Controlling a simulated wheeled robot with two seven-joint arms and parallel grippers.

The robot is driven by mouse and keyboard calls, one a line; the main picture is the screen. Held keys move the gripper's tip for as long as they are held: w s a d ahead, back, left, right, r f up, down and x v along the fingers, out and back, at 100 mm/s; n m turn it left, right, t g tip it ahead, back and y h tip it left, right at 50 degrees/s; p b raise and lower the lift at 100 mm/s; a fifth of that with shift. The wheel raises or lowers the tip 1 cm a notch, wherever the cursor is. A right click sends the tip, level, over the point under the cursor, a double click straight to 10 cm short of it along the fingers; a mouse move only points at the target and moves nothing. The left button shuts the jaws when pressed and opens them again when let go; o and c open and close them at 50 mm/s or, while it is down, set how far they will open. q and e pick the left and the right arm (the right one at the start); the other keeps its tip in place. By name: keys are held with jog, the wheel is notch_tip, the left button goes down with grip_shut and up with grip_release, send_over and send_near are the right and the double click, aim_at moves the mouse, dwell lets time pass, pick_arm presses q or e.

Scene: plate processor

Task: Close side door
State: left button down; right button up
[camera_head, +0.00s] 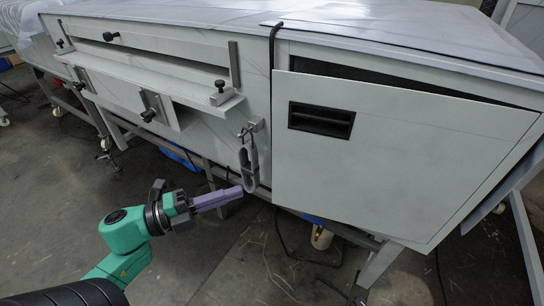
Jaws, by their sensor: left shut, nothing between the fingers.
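The side door (400,150) is a large light-grey panel on the right part of the machine, with a black recessed handle (321,120) near its upper left. The door sits askew, with a dark gap along its top edge under the tabletop. My left gripper (240,193) has purple fingers that are shut and empty. My right gripper is not in view.
The machine's white top (400,30) spans the back. A grey latch-like bracket (249,165) hangs just above my left gripper. A ledge with black knobs (149,114) juts out at left. A black cable (277,235) hangs below the door. Open floor (60,220) lies at left.

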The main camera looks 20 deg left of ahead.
pick_arm(q)
jog(key=y, duration=0.1)
jog(key=b, duration=0.2)
send_near(290, 161)
jog(key=x, duration=0.5)
jog(key=shift+s+d+f, duration=0.1)
jog(key=shift+s+d, duration=0.2)
jog(key=shift+d, duration=0.1)
jog(key=shift+w+n, duration=0.3)
jog(key=shift+w, duration=0.25)
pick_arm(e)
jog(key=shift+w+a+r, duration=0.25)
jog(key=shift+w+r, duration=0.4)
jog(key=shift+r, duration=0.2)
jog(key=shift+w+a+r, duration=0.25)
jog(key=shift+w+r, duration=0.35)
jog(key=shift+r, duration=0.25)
pick_arm(q)
jog(key=shift+a, duration=0.1)
